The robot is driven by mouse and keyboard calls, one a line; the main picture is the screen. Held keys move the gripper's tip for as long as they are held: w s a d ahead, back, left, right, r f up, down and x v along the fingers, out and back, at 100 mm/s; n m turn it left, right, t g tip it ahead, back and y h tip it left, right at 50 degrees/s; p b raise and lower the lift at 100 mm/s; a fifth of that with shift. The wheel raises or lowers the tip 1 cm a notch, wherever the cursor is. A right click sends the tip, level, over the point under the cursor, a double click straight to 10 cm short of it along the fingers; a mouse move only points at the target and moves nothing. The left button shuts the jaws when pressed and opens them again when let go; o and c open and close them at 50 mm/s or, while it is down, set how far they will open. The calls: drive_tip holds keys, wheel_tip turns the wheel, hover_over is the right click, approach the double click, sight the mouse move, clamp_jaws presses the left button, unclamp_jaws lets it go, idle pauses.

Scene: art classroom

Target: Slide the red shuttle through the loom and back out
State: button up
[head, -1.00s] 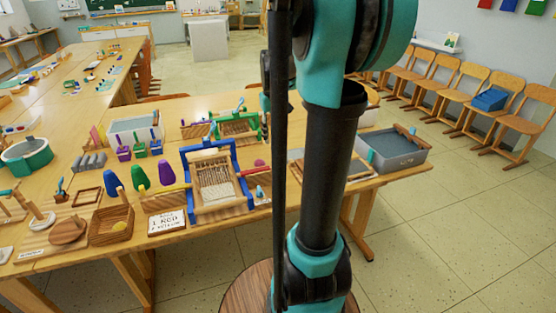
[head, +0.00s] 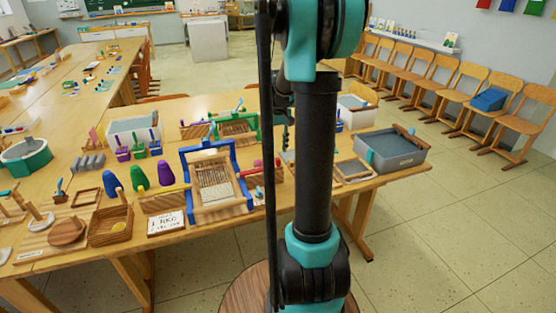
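The loom (head: 222,211) stands on the near table, with a blue upright frame, a wooden base and pale warp threads. A small red piece (head: 257,163) shows just right of its frame; it is too small to tell whether it is the red shuttle. A wooden bar lies beside the loom on its right, partly hidden by my arm. My arm stands upright in the foreground, right of the loom.
A green-framed loom (head: 257,121) stands behind the blue one. A grey water tub (head: 392,150) is at the table's right end. Open floor lies right of the table.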

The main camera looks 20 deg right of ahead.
sight(278, 158)
wheel_tip(278, 158, down, 6)
idle(0.4)
clamp_jaws()
idle(0.3)
